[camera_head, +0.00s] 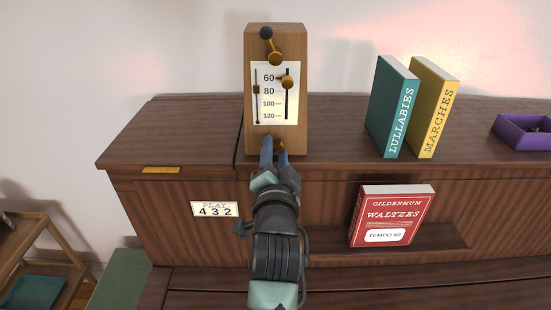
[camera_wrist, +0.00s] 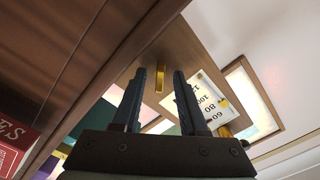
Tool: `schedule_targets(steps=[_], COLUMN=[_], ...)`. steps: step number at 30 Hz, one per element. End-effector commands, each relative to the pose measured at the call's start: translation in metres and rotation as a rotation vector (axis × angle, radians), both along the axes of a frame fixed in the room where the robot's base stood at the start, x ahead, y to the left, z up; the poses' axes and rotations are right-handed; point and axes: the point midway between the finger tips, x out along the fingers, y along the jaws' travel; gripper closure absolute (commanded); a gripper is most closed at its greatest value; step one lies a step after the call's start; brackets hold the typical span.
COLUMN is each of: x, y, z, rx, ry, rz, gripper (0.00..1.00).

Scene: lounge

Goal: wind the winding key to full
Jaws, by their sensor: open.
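A wooden metronome-like box (camera_head: 256,100) stands on the brown cabinet, with a white scale card (camera_head: 268,110) marked 60 to 120. The winding key seems to be the small brass piece (camera_head: 279,143) low on its front, mostly hidden behind my gripper in the head view. In the wrist view the brass key (camera_wrist: 160,80) shows as a narrow upright bar. My gripper (camera_head: 274,146) is open at the box's lower front. In the wrist view its two fingers (camera_wrist: 160,73) stand on either side of the key, with visible gaps. How far the key is wound cannot be seen.
The box carries a brass slider knob (camera_head: 288,82) and a dark-knobbed lever (camera_head: 270,45). Teal (camera_head: 392,108) and yellow (camera_head: 433,108) books stand to the right, with a purple tray (camera_head: 522,140) beyond. A red book (camera_head: 391,215) leans below. A counter (camera_head: 215,209) reads 432.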

Motion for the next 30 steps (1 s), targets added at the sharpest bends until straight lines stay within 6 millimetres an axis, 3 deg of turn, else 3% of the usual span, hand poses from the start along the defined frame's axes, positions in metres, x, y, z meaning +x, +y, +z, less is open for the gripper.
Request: schedule_targets(steps=[8, 21, 30], x=[-0.027, -0.106, -0.129], y=[0.000, 0.000, 0.000], z=[-0.003, -0.003, -0.001], rx=[-0.001, -0.001, -0.001], ry=[0.001, 0.001, 0.001], rz=[0.001, 0.001, 0.000], gripper=[0.57, 0.57, 0.57])
